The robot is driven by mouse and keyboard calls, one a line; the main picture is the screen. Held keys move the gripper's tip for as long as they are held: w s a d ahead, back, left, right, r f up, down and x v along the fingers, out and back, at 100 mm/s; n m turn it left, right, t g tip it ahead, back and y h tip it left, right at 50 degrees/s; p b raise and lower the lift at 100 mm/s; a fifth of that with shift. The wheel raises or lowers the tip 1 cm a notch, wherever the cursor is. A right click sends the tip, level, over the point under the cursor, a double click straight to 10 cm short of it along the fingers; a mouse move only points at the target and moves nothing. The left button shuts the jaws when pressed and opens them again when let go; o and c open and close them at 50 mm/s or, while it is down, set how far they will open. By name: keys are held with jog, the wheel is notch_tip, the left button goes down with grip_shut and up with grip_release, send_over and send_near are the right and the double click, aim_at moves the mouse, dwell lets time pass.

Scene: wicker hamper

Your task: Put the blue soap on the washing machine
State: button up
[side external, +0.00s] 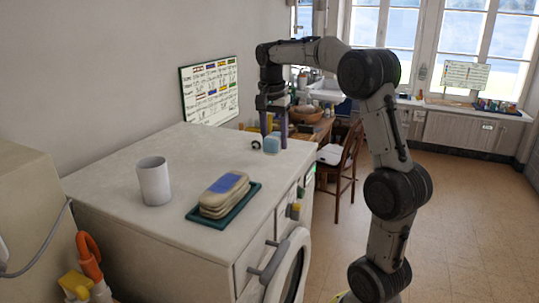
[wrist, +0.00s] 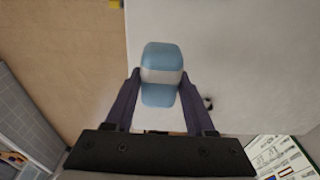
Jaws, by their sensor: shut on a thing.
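The blue soap (side external: 272,145) is a rounded light-blue block. In the wrist view the soap (wrist: 162,62) shows a pale band across it. My gripper (side external: 274,138) points down and is shut on it, with one dark finger on each side; the gripper also shows in the wrist view (wrist: 159,82). The washing machine (side external: 215,155) has a broad white top and a round door at the front. The soap is at the far right edge of this top; I cannot tell whether it touches the surface.
A white cup (side external: 154,181) and a teal tray (side external: 246,199) holding a stacked beige and blue item (side external: 225,193) stand on the top. A small black and white object (side external: 256,145) lies beside the soap. A chart (side external: 210,90) stands at the back. The middle of the top is clear.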

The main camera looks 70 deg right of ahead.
jog(key=shift+w+d+f, duration=0.3)
jog(key=shift+w+f, duration=0.05)
jog(key=shift+f, duration=0.15)
jog(key=shift+w+d+f, duration=0.25)
jog(key=shift+w+f, duration=0.05)
jog(key=shift+f, duration=0.2)
jog(key=shift+w+d+f, duration=0.1)
jog(key=shift+w+f, duration=0.05)
jog(key=shift+f, duration=0.8)
jog(key=shift+w+d+f, duration=0.1)
jog(key=shift+f, duration=0.8)
jog(key=o, duration=1.2)
jog(key=shift+f, duration=0.2)
